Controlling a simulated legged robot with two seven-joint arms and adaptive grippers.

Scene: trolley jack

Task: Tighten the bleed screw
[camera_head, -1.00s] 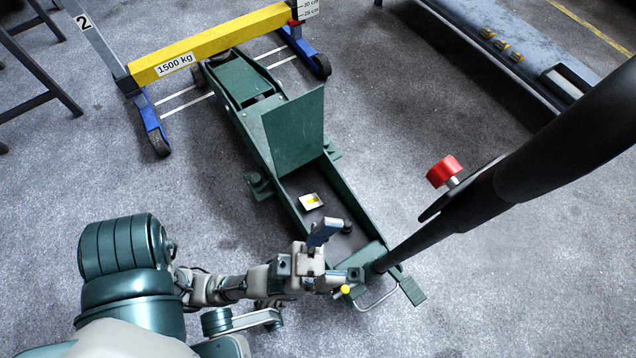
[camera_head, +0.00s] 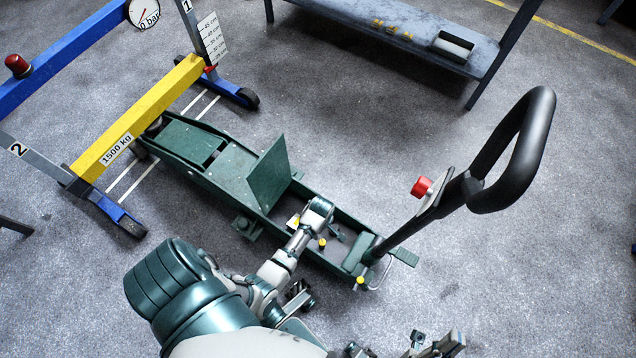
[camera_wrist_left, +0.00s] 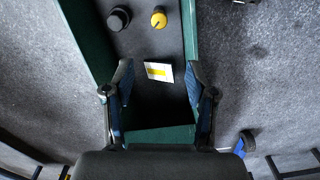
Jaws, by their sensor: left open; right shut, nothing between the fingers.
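The green trolley jack (camera_head: 215,165) lies on the floor with its rear tray facing me. A yellow-topped screw (camera_head: 322,244) stands in the tray. It shows in the left wrist view (camera_wrist_left: 158,18) beside a black cap (camera_wrist_left: 118,18). Another yellow knob (camera_head: 360,281) is at the jack's rear end; I cannot tell for sure which is the bleed screw. My left gripper (camera_wrist_left: 160,80) is open and empty above the tray, with a white and yellow label (camera_wrist_left: 158,71) between its fingers. My right gripper (camera_head: 408,346) is shut and empty at the bottom edge, apart from the jack.
The black handle (camera_head: 525,150) with a red knob (camera_head: 421,187) rises from the jack's rear, right of my left gripper. A green plate (camera_head: 268,175) stands up beyond the tray. A blue and yellow frame (camera_head: 140,115) stands over the jack's front. Floor to the right is clear.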

